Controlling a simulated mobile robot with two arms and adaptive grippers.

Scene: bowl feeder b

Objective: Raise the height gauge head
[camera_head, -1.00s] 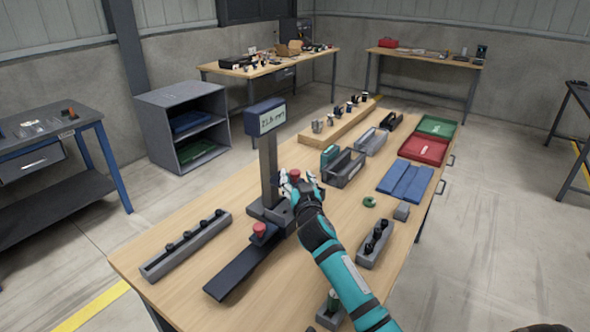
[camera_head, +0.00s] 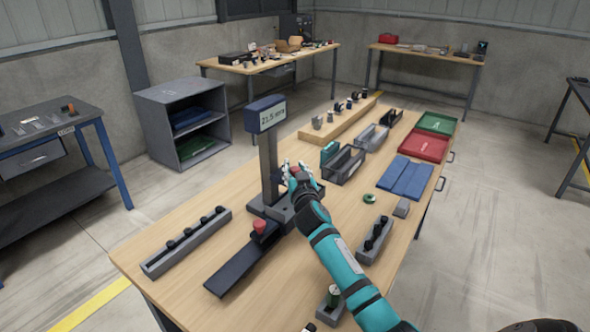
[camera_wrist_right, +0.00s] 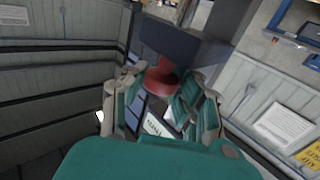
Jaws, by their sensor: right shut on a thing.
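The height gauge stands on the wooden table in the head view, with a dark upright column (camera_head: 268,168) and a display (camera_head: 266,114) on top that seems to read 21.5 mm. My right gripper (camera_head: 298,178) is beside the column, shut on a red knob (camera_head: 294,169) of the gauge head. In the right wrist view, the red knob (camera_wrist_right: 161,78) sits between the fingers, under a dark block (camera_wrist_right: 178,45). The fingers hide much of the head. A second red knob (camera_head: 259,226) is on the dark base plate (camera_head: 236,271). My left gripper is out of view.
A grey rack with black knobs (camera_head: 186,243) lies left of the gauge. Right of my arm are another small rack (camera_head: 374,240), a green ring (camera_head: 369,198) and blue pads (camera_head: 405,178). Grey bins (camera_head: 343,166) stand behind. The table's front left is clear.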

